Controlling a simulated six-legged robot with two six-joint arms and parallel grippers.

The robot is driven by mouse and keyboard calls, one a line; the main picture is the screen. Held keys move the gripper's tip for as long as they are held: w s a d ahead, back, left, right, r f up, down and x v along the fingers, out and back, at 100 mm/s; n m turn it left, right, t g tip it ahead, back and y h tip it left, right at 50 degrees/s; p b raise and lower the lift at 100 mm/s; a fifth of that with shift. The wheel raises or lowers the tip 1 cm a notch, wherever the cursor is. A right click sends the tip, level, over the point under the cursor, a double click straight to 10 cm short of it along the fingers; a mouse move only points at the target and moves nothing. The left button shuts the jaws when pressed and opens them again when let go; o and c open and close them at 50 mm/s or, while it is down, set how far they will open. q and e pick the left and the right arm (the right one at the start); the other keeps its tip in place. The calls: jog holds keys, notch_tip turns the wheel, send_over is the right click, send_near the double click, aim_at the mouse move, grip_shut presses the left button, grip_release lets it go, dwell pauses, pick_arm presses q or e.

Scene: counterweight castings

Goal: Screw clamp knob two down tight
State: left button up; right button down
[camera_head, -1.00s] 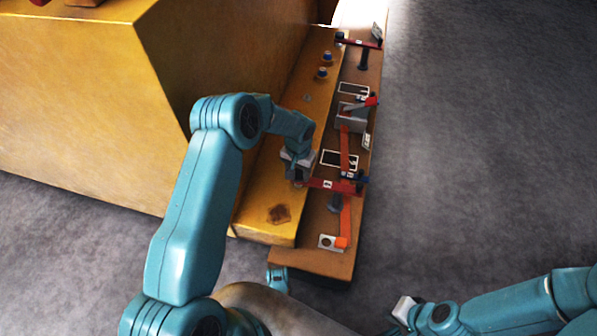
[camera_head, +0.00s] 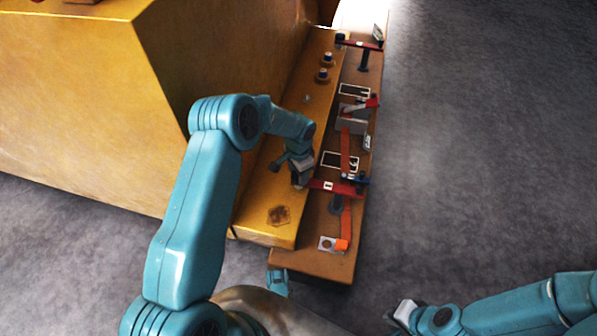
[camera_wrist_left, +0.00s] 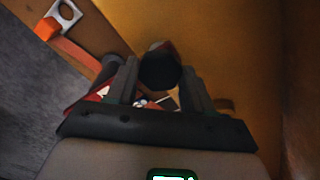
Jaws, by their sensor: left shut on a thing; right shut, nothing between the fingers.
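A red clamp bar (camera_head: 334,187) with a small white label lies across the near part of the brown bench. My left gripper (camera_head: 299,184) is at the bar's left end, above the edge of the yellow casting ledge. In the left wrist view, a dark round clamp knob (camera_wrist_left: 158,68) sits between the fingers of my left gripper (camera_wrist_left: 160,80), which are shut on it. The knob's lower part and thread are hidden. My right gripper (camera_head: 403,309) is shut and empty over the floor at lower right.
A second red clamp bar (camera_head: 357,44) is at the bench's far end. A grey block (camera_head: 351,125) and a plate with an orange end (camera_head: 341,244) are on the bench. Floor to the right is clear.

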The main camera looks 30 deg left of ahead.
pick_arm(q)
jog(key=shift+w+r, duration=0.1)
jog(key=o, duration=1)
jog(key=shift+o, duration=0.2)
notch_tip(320, 180, up, 16)
jog(key=p, duration=0.5)
jog(key=shift+r, duration=0.15)
